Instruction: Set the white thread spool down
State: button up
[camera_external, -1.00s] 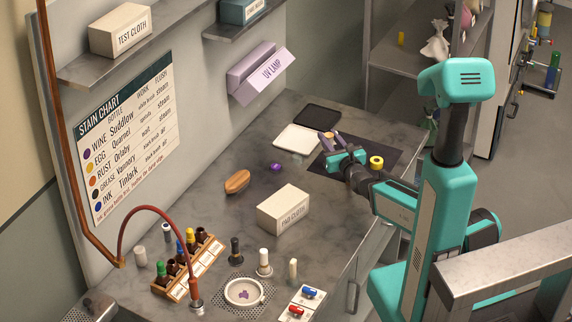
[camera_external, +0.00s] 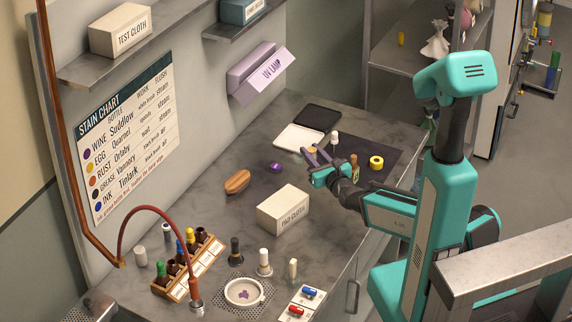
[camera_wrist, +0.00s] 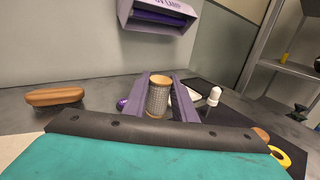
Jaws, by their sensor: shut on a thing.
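The white thread spool (camera_wrist: 158,96) has pale thread and wooden ends. In the wrist view it stands upright between the two purple fingers of my gripper (camera_wrist: 160,92), which is shut on it. In the external view my gripper (camera_external: 317,153) is over the worktop, at the left edge of the dark mat (camera_external: 390,147). The fingers hide most of the spool there. I cannot tell whether its lower end touches the surface.
A yellow roll (camera_external: 376,162) lies on the mat. A white tray (camera_external: 299,138), a purple item (camera_external: 275,167), a wooden brush (camera_external: 237,182) and the pad-cloth box (camera_external: 283,210) are nearby.

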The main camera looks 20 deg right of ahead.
jog(key=shift+f+b, duration=2.1)
jog(key=shift+f, duration=1.15)
jog(key=shift+f+b, duration=0.65)
jog(key=shift+b, duration=0.5)
jog(key=o, duration=1.1)
jog(key=shift+r+p, duration=0.3)
jog(key=shift+p, duration=0.05)
